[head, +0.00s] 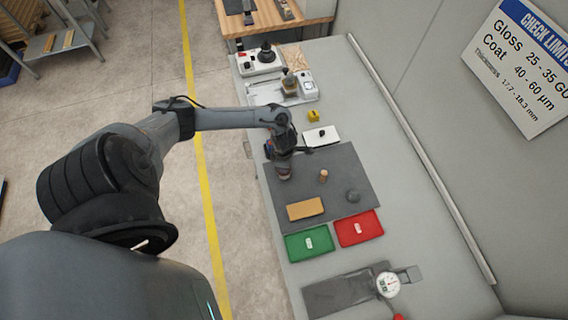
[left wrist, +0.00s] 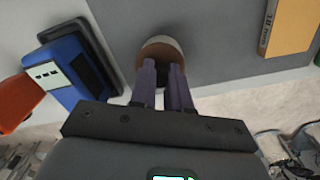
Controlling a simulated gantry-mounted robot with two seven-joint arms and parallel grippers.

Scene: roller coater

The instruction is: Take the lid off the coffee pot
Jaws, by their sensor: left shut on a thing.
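My left gripper (head: 284,160) points down at the left edge of the dark grey mat. In the left wrist view its two fingers (left wrist: 163,88) are close together on a round, brown-rimmed thing (left wrist: 160,44) with a pale side and dark middle. It also shows partly below the gripper in the head view (head: 284,173). I cannot tell whether this is the coffee pot or its lid, as the fingers cover much of it. A small brown upright piece (head: 323,175) and a dark grey round thing (head: 353,196) stand to its right. My right gripper is not in view.
A tan block (head: 305,210) lies on the mat (head: 341,160). Green (head: 294,249) and red (head: 346,238) trays sit in front of it. A blue device (left wrist: 72,74) is close beside the gripper. A white pad (head: 320,136) lies behind. The mat's right part is free.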

